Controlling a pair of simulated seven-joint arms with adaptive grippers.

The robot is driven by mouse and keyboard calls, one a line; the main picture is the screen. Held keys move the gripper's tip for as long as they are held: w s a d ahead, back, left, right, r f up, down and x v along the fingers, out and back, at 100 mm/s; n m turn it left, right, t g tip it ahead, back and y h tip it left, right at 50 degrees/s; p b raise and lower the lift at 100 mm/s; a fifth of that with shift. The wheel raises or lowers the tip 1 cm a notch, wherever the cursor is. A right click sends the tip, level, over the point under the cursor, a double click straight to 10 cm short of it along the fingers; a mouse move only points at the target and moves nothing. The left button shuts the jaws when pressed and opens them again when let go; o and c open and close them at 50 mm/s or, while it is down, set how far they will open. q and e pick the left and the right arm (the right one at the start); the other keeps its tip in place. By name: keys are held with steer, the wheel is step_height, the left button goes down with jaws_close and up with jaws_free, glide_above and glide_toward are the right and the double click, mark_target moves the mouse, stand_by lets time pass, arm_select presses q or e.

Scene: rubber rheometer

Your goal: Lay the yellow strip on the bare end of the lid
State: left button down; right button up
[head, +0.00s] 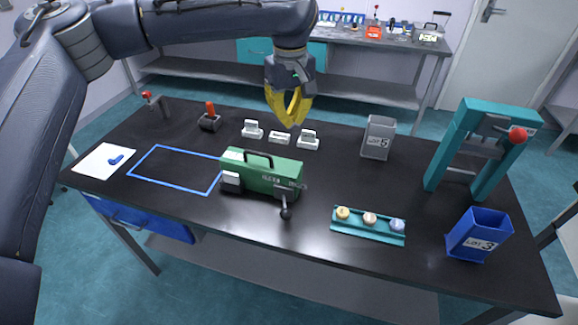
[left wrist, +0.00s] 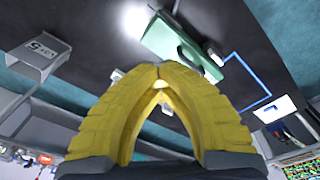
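My left gripper (head: 289,122) has yellow fingers and hangs above the back of the black table, over the small white blocks. Its fingertips meet in the left wrist view (left wrist: 160,70), and I see nothing clearly held between them. I cannot make out a yellow strip apart from the yellow fingers. A green instrument (head: 262,172) with a dark handle on top stands at the middle of the table, in front of the gripper and apart from it. It also shows in the left wrist view (left wrist: 178,45). I cannot tell which part is the lid. My right gripper is not in view.
Three white blocks (head: 279,137) stand at the back. A grey bin (head: 378,138), teal press frame (head: 452,150), blue bin (head: 478,236) and teal tray (head: 367,232) with small discs are at right. A blue outline (head: 155,183) at left encloses bare table.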

mark_target(290, 172)
arm_select(q)
step_height(290, 172, down, 16)
steer(key=shift+r, duration=0.15)
stand_by(0.6)
steer(key=c, duration=2.1)
jaws_free()
steer(key=shift+c, duration=0.2)
steer(key=o, duration=0.5)
steer(key=shift+o, duration=0.2)
step_height(290, 172, up, 12)
steer(key=shift+s, duration=0.35)
